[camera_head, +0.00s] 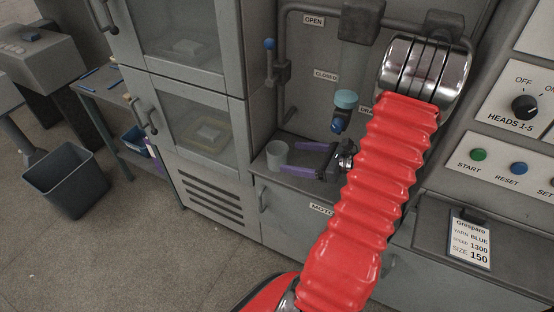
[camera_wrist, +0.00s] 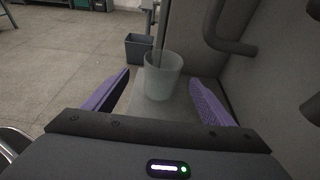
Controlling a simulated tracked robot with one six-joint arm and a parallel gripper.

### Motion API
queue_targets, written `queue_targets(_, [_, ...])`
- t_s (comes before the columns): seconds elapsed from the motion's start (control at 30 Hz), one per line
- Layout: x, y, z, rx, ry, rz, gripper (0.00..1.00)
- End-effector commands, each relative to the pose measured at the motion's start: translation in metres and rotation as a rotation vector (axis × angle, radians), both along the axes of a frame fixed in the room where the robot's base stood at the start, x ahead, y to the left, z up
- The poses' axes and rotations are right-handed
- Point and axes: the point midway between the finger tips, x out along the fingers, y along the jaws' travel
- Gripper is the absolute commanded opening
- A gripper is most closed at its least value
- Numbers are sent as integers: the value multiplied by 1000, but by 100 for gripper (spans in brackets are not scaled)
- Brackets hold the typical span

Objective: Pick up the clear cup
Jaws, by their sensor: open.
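The clear cup (camera_head: 277,156) stands upright on the small grey ledge in the machine's alcove. In the wrist view the translucent cup (camera_wrist: 163,76) is ahead of the fingers, roughly centred between them. My gripper (camera_head: 291,157) has purple fingers spread apart and comes in from the right of the cup. In the wrist view my gripper (camera_wrist: 158,90) is open and empty, with a finger on either side and the cup just beyond the tips. I cannot tell the exact gap between the tips and the cup.
The ledge (camera_head: 263,172) sits beside a grey cabinet (camera_head: 207,110) on the left. A valve with a blue-topped handle (camera_head: 345,100) and a pipe (camera_head: 282,60) are above and behind. A control panel (camera_head: 520,105) is at right. A dark bin (camera_head: 68,180) stands on the floor.

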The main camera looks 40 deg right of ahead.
Motion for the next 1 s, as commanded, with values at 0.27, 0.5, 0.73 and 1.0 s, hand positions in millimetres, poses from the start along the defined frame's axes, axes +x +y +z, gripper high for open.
queue_targets(0.27, [21,7,-7,0,0,0,78])
queue_targets(0.5, [21,7,-7,0,0,-1,78])
queue_targets(0.73, [32,10,-9,1,0,2,78])
queue_targets(1.0, [63,18,-17,0,0,1,78])
